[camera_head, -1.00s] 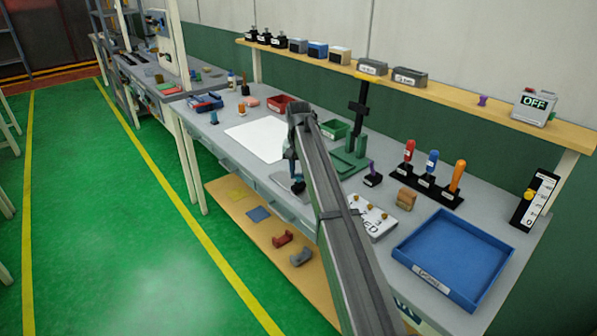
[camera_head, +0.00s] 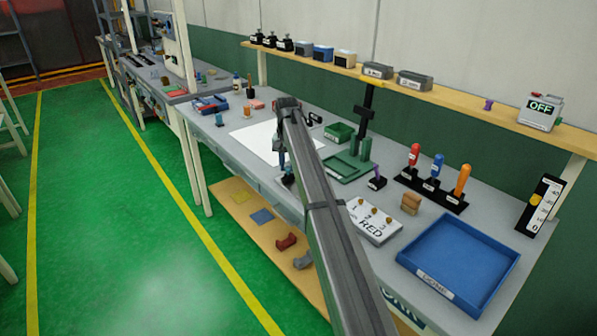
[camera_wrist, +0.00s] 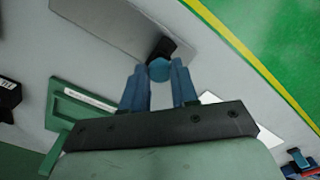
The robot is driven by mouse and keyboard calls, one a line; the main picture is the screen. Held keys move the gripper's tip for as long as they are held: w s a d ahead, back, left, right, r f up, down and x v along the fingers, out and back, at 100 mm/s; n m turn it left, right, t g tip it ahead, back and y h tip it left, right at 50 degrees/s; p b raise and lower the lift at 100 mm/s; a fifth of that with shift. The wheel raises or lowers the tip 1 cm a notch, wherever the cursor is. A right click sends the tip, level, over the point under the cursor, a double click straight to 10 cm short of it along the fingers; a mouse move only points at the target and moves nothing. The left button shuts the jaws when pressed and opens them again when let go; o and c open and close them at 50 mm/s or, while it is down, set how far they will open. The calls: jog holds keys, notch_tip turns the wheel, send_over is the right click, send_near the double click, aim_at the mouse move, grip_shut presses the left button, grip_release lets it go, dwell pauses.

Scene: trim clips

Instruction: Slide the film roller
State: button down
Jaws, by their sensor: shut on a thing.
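My gripper (camera_wrist: 160,88) is shut on the round blue top of the film roller (camera_wrist: 160,68) in the wrist view. The roller's black part (camera_wrist: 164,47) shows beyond the fingertips, over the edge of a flat grey plate (camera_wrist: 105,22) on the bench. I cannot tell whether it touches the plate. In the head view my gripper (camera_head: 283,160) is low over the near side of the bench, by a white sheet (camera_head: 255,138). The roller there is small and partly hidden, and my arm covers most of the plate.
A green stand (camera_head: 345,168), a card with brass knobs (camera_head: 372,222), a tool rack (camera_head: 430,190) and a blue tray (camera_head: 460,257) lie to the right. A green box (camera_head: 339,132) stands behind my arm. A shelf (camera_head: 450,103) runs along the wall.

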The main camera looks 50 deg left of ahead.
jog(key=shift+a, duration=1.2)
jog(key=c, duration=0.8)
grip_release()
jog(key=shift+c, duration=0.2)
jog(key=shift+r, duration=0.1)
notch_tip(320, 180, up, 14)
jog(key=shift+f, duration=0.2)
